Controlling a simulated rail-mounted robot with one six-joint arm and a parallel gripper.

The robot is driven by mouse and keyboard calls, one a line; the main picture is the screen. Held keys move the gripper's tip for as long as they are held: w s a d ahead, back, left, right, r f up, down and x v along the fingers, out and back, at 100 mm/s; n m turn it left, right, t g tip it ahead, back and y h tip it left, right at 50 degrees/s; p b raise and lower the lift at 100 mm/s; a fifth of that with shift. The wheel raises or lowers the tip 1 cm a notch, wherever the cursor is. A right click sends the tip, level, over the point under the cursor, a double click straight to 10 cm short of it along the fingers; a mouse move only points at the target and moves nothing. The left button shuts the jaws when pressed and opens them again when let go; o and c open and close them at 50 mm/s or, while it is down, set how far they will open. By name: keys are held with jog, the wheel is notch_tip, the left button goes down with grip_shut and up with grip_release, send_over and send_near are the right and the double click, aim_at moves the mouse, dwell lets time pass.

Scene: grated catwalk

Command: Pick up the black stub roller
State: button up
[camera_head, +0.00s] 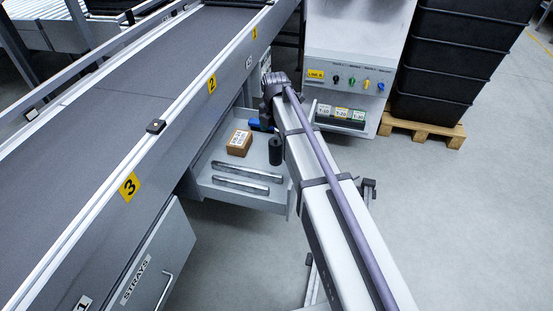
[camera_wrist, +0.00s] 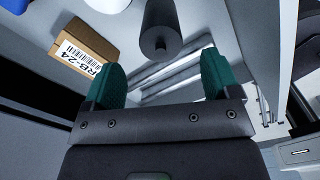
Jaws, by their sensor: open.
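The black stub roller (camera_head: 275,150) stands in an open grey drawer (camera_head: 240,200) below the conveyor. In that picture the roller lies beyond the fingertips, in line with the gap and apart from both. In the head view my arm runs close beside the roller, and the fingers cannot be made out there.
A brown labelled box (camera_head: 239,142) sits left of the roller in the drawer, with a blue object (camera_head: 258,125) behind. Two metal bars (camera_head: 240,186) lie at the drawer's front. The conveyor rail (camera_head: 150,140) borders the left. A control panel (camera_head: 350,75) stands behind; open floor lies right.

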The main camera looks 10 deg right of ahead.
aim_at(276, 139)
notch_tip(276, 139, down, 7)
jog(key=b, duration=0.5)
jog(key=shift+r, duration=0.25)
jog(key=shift+c, duration=0.2)
jog(key=c, duration=1.1)
jog(key=shift+o, duration=0.2)
jog(key=shift+r, duration=0.1)
notch_tip(276, 139, up, 10)
jog(key=p, duration=1)
jog(key=shift+r, duration=0.1)
jog(key=shift+f, duration=0.2)
